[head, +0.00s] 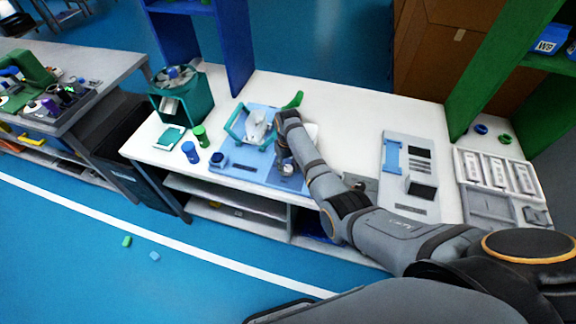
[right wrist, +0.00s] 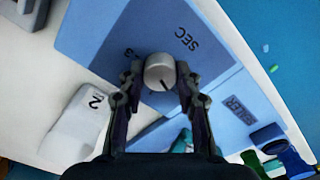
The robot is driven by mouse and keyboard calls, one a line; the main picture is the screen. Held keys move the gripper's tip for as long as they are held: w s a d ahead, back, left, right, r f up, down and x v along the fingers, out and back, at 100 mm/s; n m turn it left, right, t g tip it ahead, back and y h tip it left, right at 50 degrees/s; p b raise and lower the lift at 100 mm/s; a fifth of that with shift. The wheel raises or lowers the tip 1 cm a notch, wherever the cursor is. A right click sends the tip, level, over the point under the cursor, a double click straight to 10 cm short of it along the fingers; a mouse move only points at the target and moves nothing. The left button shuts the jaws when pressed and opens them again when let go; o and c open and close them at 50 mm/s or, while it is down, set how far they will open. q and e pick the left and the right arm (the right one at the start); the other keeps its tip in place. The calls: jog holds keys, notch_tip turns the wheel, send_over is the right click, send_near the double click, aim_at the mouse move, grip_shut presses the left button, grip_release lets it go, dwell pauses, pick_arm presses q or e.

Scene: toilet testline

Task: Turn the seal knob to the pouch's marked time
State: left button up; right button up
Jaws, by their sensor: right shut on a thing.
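The seal knob (right wrist: 160,72) is a round silver dial with a dark pointer line, on the blue sealer panel (right wrist: 105,32). In the right wrist view its line points down and slightly right. A "3" shows at its upper left and "SEC" at its upper right; other marks are hidden by the fingers. My right gripper (head: 285,162) is shut on the knob, one finger on each side. A white item (right wrist: 85,118) printed with a "2", possibly the pouch, lies left of the panel. My left gripper is out of view.
A grey panel (head: 394,192) and white tray (head: 468,160) are to the right.

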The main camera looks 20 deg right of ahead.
jog(key=shift+r+m+p, duration=0.15)
jog(key=shift+m+p, duration=0.55)
jog(key=shift+m, duration=0.5)
jog(key=m+p, duration=0.1)
jog(key=m, duration=0.2)
jog(key=shift+m, duration=0.3)
jog(key=m+p, duration=0.1)
jog(key=m, duration=0.2)
jog(key=m+p, duration=0.1)
jog(key=m, duration=0.6)
jog(key=shift+m, duration=0.4)
jog(key=m+p, duration=0.1)
jog(key=m, duration=0.3)
jog(key=shift+m, duration=0.3)
jog(key=m, duration=0.4)
jog(key=shift+m, duration=1.7)
